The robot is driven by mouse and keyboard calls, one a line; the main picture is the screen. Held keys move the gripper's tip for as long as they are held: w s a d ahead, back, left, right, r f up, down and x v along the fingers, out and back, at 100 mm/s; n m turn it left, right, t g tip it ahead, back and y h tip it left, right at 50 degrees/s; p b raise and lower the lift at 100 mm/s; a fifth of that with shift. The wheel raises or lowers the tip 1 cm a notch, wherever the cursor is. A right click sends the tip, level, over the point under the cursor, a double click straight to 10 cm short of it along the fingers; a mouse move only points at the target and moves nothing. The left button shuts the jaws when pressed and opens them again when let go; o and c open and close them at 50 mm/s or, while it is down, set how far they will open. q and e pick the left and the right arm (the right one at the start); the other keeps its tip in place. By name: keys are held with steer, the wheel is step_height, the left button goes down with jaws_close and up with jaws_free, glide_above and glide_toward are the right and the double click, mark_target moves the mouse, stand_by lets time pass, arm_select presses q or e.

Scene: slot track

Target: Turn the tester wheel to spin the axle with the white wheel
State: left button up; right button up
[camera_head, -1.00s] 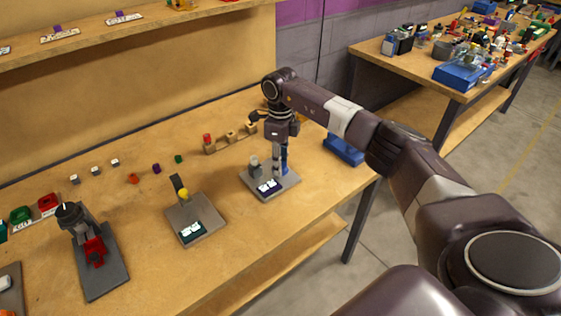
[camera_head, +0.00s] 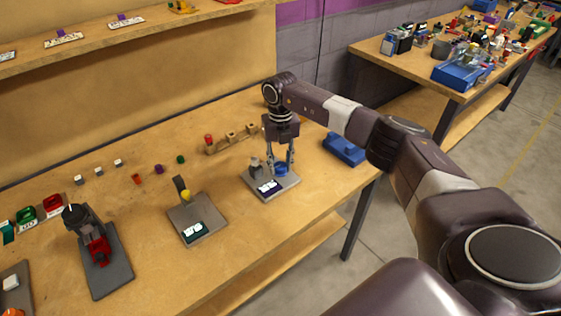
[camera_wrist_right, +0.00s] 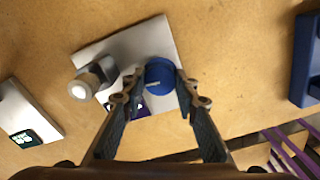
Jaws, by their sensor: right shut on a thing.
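The blue round tester wheel (camera_wrist_right: 159,74) has a pale mark on its top and sits on a grey plate (camera_wrist_right: 112,43). It also shows low between my fingers in the head view (camera_head: 282,170). My right gripper (camera_wrist_right: 157,88) points down over the plate, with a finger on each side of the blue wheel, shut on it. Beside the wheel on the same plate is a grey axle piece with a white round end (camera_wrist_right: 79,90), apart from the fingers. A dark label is partly hidden behind a finger. My left gripper is not in view.
A plate with a yellow knob (camera_head: 187,196) and a dark stand with a red part (camera_head: 99,250) stand to the left. A blue tray (camera_head: 345,149) lies to the right, near the table's end. Small coloured pieces and a wooden rack (camera_head: 231,139) stand behind.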

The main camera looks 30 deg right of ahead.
mark_target(281, 165)
steer(key=m+p, duration=0.1)
steer(key=m, duration=0.2)
steer(key=m+p, duration=0.1)
steer(key=m, duration=0.2)
steer(key=shift+w+r, duration=0.1)
steer(key=shift+r, duration=0.1)
steer(key=m+p, duration=0.2)
steer(key=m, duration=0.4)
steer(key=shift+d+p, duration=0.1)
steer(key=shift+p, duration=0.3)
steer(key=shift+m, duration=0.3)
steer(key=o, duration=0.9)
steer(key=shift+c, duration=0.2)
steer(key=o, duration=0.3)
steer(key=shift+f, duration=0.15)
step_height(281, 165, up, 12)
